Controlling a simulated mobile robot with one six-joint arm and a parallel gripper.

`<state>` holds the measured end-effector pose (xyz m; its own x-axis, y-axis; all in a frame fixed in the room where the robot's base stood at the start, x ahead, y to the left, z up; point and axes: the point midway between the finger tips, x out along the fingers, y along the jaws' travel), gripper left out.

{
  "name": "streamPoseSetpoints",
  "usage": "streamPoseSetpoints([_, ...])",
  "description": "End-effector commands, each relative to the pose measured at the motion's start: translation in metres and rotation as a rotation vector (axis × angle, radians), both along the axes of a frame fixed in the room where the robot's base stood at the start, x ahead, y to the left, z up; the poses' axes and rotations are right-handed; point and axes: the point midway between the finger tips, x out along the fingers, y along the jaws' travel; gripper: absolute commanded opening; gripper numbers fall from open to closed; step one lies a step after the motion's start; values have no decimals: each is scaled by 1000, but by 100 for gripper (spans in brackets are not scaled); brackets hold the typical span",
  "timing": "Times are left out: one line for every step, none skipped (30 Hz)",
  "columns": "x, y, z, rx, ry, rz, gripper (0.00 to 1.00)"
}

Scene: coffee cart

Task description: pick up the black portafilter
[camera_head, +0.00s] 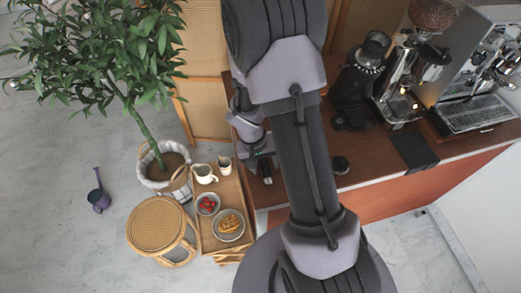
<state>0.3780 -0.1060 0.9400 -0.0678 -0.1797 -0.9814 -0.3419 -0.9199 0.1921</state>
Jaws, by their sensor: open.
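I cannot clearly make out the black portafilter. A small round black object (341,165) lies on the wooden counter, just right of my arm. It could be the portafilter's head or another tool; any handle would be hidden behind my arm. My gripper (266,178) is at the counter's left end, on the other side of my arm from that object, pointing down and apart from it. It is open, with nothing visible between its fingers. My large grey arm crosses the middle of the view and covers part of the counter.
A black grinder (352,85), a chrome grinder (402,90) and an espresso machine (480,105) stand along the counter (375,168). A black mat (415,150) lies at its front edge. Left are a wooden cart (207,243) with dishes, a stool (157,223) and a potted tree (152,170).

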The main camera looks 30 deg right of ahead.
Motion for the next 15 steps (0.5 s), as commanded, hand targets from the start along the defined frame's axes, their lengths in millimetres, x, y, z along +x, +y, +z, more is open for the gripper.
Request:
streamPoseSetpoints([0,0,1,0,0,0,53])
streamPoseSetpoints([0,0,1,0,-1,0,53])
streamPoseSetpoints([0,0,1,0,-1,0,51])
streamPoseSetpoints([0,0,1,0,-1,0,45])
streamPoseSetpoints([0,0,1,0,-1,0,39])
streamPoseSetpoints([0,0,1,0,-1,0,32])
streamPoseSetpoints([0,0,1,0,-1,0,26])
streamPoseSetpoints([0,0,1,0,-1,0,20])
streamPoseSetpoints([0,0,1,0,-1,0,12])
streamPoseSetpoints([0,0,1,0,-1,0,6])
streamPoseSetpoints([0,0,1,0,-1,0,0])
streamPoseSetpoints([0,0,1,0,-1,0,0])
streamPoseSetpoints([0,0,1,0,-1,0,0])
streamPoseSetpoints([0,0,1,0,-1,0,0])
streamPoseSetpoints([0,0,1,0,-1,0,0])
